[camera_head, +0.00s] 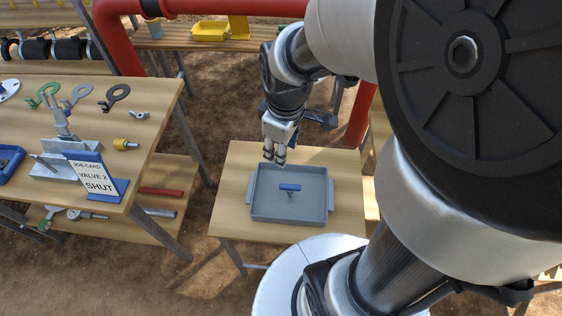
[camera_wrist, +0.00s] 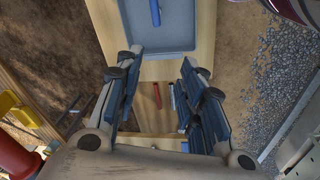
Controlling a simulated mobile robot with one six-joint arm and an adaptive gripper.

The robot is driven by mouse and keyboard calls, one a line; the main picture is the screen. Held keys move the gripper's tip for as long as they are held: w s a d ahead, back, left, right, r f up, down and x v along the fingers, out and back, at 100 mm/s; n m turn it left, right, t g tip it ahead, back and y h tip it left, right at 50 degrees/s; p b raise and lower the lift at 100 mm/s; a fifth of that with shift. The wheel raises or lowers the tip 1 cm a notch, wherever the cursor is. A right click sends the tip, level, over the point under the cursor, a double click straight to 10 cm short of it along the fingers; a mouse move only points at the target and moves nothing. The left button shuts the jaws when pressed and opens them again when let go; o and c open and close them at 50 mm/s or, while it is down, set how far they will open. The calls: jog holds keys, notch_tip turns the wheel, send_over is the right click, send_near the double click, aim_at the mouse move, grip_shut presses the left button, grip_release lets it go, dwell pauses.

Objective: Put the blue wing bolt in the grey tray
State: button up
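The blue wing bolt (camera_head: 289,187) lies in the grey tray (camera_head: 260,213), near the middle of its floor. In the wrist view the bolt (camera_wrist: 155,12) shows at the top edge, partly cut off, inside the tray (camera_wrist: 178,45). My gripper (camera_head: 274,157) is over the tray's far edge, apart from the bolt. In the wrist view my gripper (camera_wrist: 160,62) has its fingers spread with nothing between them.
The tray stands on a small wooden table (camera_head: 232,203). A red pipe (camera_head: 125,50) runs behind.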

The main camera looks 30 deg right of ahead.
jog(key=s+a+r+m+t, duration=0.2)
jog(key=s+a+r+m, duration=0.4)
jog(key=s+r, duration=0.5)
jog(key=shift+s+m+t, duration=0.2)
jog(key=shift+m+t, duration=0.2)
jog(key=shift+m, duration=0.1)
jog(key=shift+f, duration=0.3)
jog(key=shift+a, duration=0.15)
